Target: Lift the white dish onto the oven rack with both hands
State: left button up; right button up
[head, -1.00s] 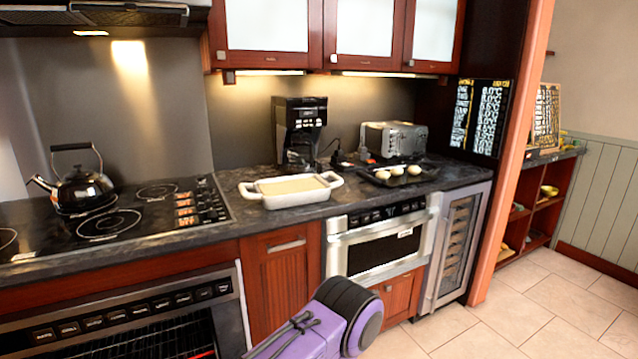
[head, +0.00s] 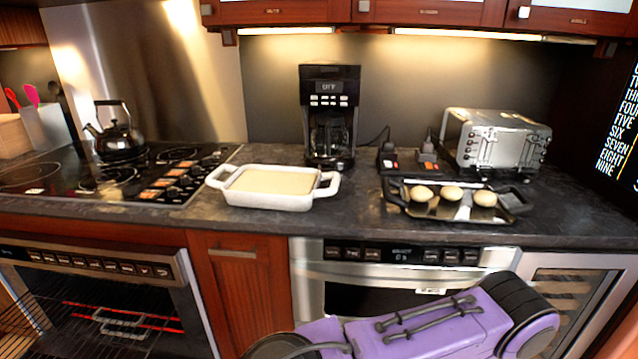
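The white dish (head: 270,199) is a rectangular baking dish with two side handles and a pale yellow filling. It stands level on the dark counter, between the cooktop and the tray of buns. The oven at lower left is open at the front, and its wire rack (head: 50,318) shows, extending out towards me. Red glowing elements show inside the oven. A purple and black arm link of mine crosses the lower right. Neither of my grippers is in view, and nothing touches the dish.
A black kettle (head: 118,138) stands on the cooktop (head: 60,178). A coffee maker (head: 330,115) is behind the dish, and a toaster (head: 495,140) is at right. A dark tray (head: 440,210) holds three buns. The counter (head: 350,205) has a little free room right of the dish.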

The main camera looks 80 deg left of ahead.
aim_at(62, 337)
jog(key=i, duration=0.35)
jog(key=u, duration=3)
